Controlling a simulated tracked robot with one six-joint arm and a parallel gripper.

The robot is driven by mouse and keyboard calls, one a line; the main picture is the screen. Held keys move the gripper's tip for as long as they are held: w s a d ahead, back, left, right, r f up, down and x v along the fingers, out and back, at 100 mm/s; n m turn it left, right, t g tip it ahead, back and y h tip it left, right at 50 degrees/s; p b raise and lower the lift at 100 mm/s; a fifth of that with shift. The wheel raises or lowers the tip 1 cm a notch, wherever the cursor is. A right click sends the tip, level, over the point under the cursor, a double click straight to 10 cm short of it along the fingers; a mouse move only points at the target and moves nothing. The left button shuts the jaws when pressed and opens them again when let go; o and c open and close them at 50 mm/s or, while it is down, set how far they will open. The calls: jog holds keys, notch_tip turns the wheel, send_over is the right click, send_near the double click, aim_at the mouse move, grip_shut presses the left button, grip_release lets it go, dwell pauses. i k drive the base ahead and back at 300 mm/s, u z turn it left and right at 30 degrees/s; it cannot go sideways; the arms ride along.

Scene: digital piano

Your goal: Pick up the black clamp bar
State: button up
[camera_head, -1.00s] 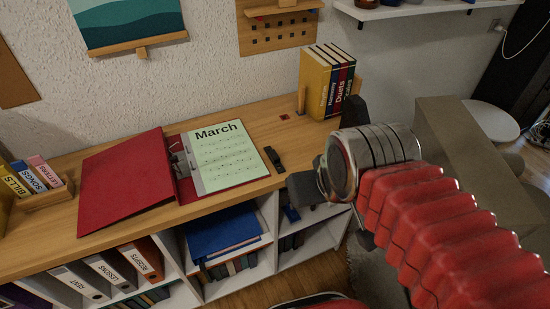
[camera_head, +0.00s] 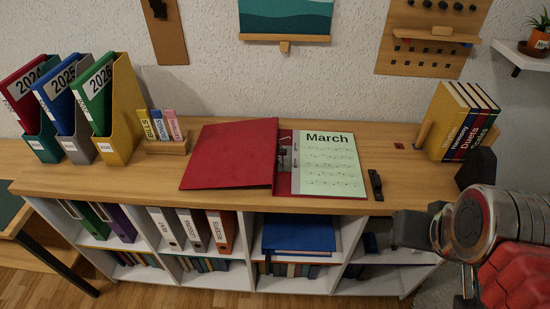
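The black clamp bar (camera_head: 375,185) lies on the wooden top of the low shelf unit, just right of the open red binder (camera_head: 232,154) and its "March" sheet. It is small and dark, with its long side running front to back. My gripper (camera_head: 443,198) is at the right of the picture, to the right of the clamp bar and apart from it. Its two black fingers are spread wide with nothing between them, so it is open. The clamp bar is not covered by the gripper.
Upright books (camera_head: 462,122) in a wooden holder stand behind my gripper. Left of the binder are a small box of labelled cards (camera_head: 167,147) and several magazine files (camera_head: 118,120). The wooden top (camera_head: 375,150) is clear around the clamp bar.

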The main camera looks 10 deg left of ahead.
aim_at(376, 181)
jog(key=k, duration=0.65)
jog(key=u, duration=0.35)
jog(key=i, duration=1.1)
jog(key=u, duration=0.55)
